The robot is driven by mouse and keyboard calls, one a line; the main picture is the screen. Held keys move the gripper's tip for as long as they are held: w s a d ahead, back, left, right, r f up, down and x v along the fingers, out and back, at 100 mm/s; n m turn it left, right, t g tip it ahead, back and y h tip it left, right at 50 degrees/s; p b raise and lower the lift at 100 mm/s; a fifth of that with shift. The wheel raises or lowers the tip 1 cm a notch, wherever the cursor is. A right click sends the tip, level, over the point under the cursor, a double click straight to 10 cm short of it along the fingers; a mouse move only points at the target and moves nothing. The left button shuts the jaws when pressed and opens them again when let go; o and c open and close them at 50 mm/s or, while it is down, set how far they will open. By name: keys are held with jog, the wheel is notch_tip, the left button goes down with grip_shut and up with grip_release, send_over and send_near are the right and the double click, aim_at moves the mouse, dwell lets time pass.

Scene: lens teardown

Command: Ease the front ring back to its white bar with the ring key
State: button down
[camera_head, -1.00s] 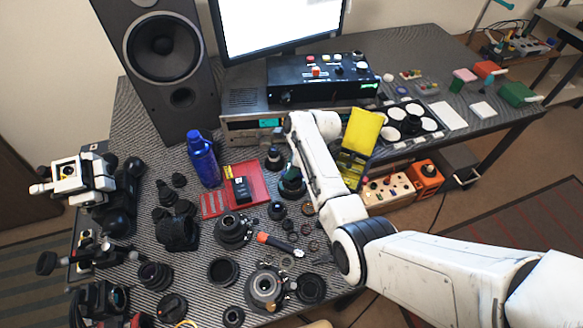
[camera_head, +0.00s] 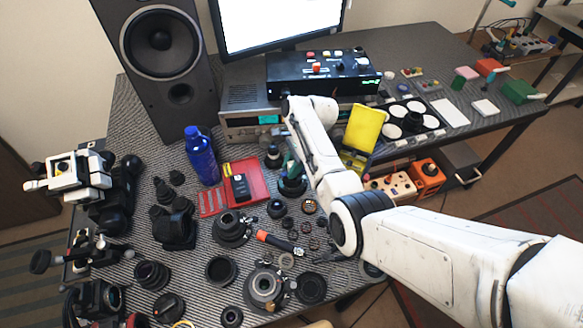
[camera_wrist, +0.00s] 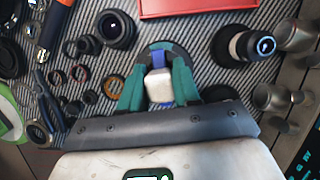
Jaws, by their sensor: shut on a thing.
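My gripper (camera_wrist: 159,66) has teal fingers, shut on a piece with a cream block and a blue strip, which I take to be the ring key (camera_wrist: 159,88). In the head view my gripper (camera_head: 291,170) is low over the bench, at a dark round lens part (camera_head: 292,191). The wrist view shows the dark rim of this part (camera_wrist: 168,44) beyond and around the fingertips. It may carry the front ring. The fingers and key cover its middle, so I cannot tell whether the key touches the ring. I cannot make out a white bar.
A red tray (camera_head: 258,176) and a blue bottle (camera_head: 200,157) stand left of my gripper. Several lens parts, including a large ring assembly (camera_head: 232,229), crowd the bench in front. An orange-handled tool (camera_head: 275,241) lies among them.

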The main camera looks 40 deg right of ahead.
aim_at(290, 164)
jog(key=shift+r+p, duration=1.4)
jog(key=shift+r, duration=0.15)
jog(key=shift+r, duration=1.45)
